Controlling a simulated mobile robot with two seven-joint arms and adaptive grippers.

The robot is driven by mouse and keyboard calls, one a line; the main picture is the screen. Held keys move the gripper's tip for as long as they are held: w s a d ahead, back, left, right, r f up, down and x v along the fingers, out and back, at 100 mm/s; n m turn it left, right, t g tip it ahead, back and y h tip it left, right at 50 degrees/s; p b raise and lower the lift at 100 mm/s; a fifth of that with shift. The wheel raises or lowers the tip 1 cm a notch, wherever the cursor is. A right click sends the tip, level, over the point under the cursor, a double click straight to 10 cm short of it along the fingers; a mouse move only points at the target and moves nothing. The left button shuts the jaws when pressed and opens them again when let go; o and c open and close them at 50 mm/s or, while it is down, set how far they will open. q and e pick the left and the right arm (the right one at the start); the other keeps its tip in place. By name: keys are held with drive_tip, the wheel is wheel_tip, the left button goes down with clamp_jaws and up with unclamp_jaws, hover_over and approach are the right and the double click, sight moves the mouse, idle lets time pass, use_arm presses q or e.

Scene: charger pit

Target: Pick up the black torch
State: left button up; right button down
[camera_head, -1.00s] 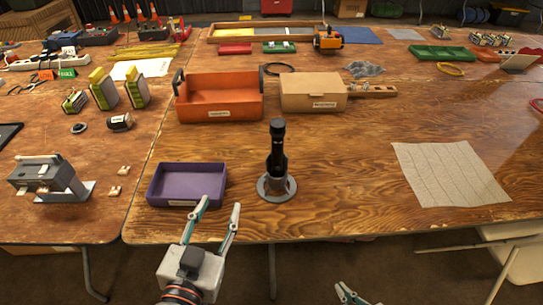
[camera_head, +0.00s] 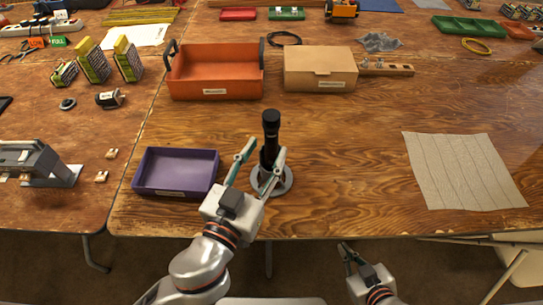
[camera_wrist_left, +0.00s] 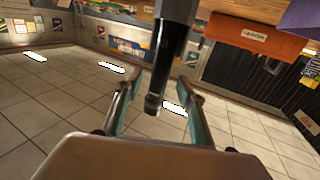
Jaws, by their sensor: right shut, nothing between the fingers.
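The black torch (camera_head: 271,126) stands upright in a round grey holder (camera_head: 287,184) near the table's front edge. My left gripper (camera_head: 267,146) is open, with one finger on each side of the torch. In the left wrist view the torch (camera_wrist_left: 168,60) shows between the two open fingers (camera_wrist_left: 158,82), with a gap on either side. The left gripper partly hides the torch's lower part and the holder. My right gripper (camera_head: 345,248) is shut and empty, below and in front of the table edge.
A purple tray (camera_head: 136,182) is left of the holder. An orange bin (camera_head: 215,91) and a cardboard box (camera_head: 320,77) stand behind the torch. A grey cloth (camera_head: 463,170) lies on the right. The wood between holder and cloth is clear.

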sight(268, 146)
use_arm(q)
drive_tip(key=x, duration=0.3)
drive_tip(key=shift+w, duration=0.2)
drive_tip(key=shift+w+d, duration=0.15)
drive_tip(key=shift+w, duration=0.2)
use_arm(e)
drive_tip(key=shift+w+d+r, duration=0.1)
drive_tip(key=shift+w+r, duration=0.45)
drive_tip(key=shift+w, duration=0.1)
